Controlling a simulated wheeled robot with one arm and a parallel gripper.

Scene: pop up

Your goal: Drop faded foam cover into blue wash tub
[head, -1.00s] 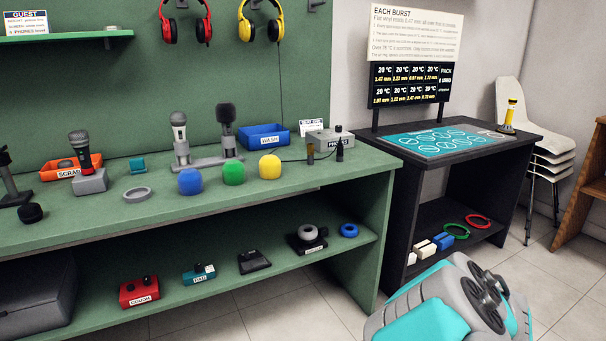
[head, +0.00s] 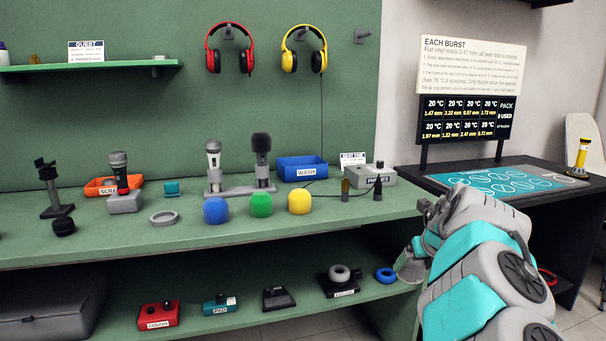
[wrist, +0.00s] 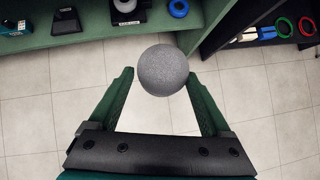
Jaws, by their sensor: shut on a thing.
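The faded foam cover is a round grey ball (wrist: 163,70) between the fingertips of my gripper (wrist: 160,78) in the wrist view. My gripper is shut on it, above the tiled floor. In the head view my arm reaches from the lower right to the bench's right end; the fingers and the ball cannot be made out there. The blue wash tub (head: 289,176), labelled WASH, stands at the back of the green bench top, left of my arm and apart from it. Its inside is mostly hidden.
Blue (head: 216,210), green (head: 261,204) and yellow (head: 299,201) foam covers stand in front of the tub. A microphone stand (head: 240,191) is to its left, and a grey PHONES box (head: 372,176) to its right. An orange SCRAP tray (head: 97,187) is farther left.

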